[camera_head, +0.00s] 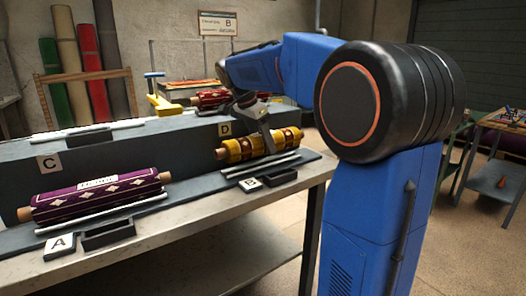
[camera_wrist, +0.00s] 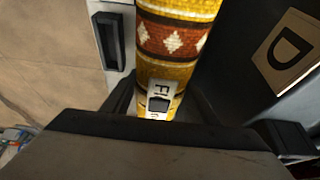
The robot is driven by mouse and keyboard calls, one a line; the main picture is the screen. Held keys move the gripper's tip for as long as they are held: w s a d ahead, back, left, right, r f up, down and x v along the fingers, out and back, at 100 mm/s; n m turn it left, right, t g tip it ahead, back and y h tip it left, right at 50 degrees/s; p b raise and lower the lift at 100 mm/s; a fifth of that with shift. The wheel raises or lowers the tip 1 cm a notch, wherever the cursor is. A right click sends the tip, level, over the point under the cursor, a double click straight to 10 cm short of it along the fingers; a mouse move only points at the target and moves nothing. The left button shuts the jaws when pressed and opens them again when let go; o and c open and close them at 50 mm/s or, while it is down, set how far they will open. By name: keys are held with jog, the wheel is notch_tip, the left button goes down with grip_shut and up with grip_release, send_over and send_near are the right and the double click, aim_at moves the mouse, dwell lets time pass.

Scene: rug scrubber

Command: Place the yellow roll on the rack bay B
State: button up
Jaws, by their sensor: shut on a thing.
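The yellow roll (camera_head: 252,146) has brown bands with white diamonds and lies in bay B of the rack, behind the B label (camera_head: 250,183) and below the D label (camera_head: 225,129). The D label (camera_wrist: 284,52) shows to the right there. Whether the roll fully rests on the bay is hard to tell.
A purple roll (camera_head: 98,195) lies in bay A at the left front. A red roll (camera_head: 210,98) lies on the upper level behind my gripper. The upper level by label C (camera_head: 50,163) looks empty. A low white bar (camera_head: 262,166) runs along bay B's front.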

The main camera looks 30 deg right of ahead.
aim_at(264, 151)
jog(key=shift+f, duration=1.45)
jog(key=shift+f, duration=0.1)
jog(key=o, duration=1.5)
jog(key=v, duration=1.2)
jog(key=shift+d, duration=0.1)
jog(key=shift+s, duration=0.1)
jog(key=s+a+f+n+t+y, duration=0.1)
jog(key=s+a+f+n, duration=0.2)
jog(key=s+f+n, duration=0.3)
jog(key=s+a+f+n+t+y, duration=0.2)
jog(key=s+a+f+n, duration=0.2)
jog(key=s+f, duration=0.7)
jog(key=s+a+f+n+t+y, duration=0.1)
jog(key=s+a+f+n, duration=0.3)
jog(key=s, duration=0.9)
notch_tip(264, 151, down, 5)
jog(key=n, duration=0.3)
jog(key=shift+a+n+t+y, duration=0.15)
jog(key=shift+n+t+y, duration=0.15)
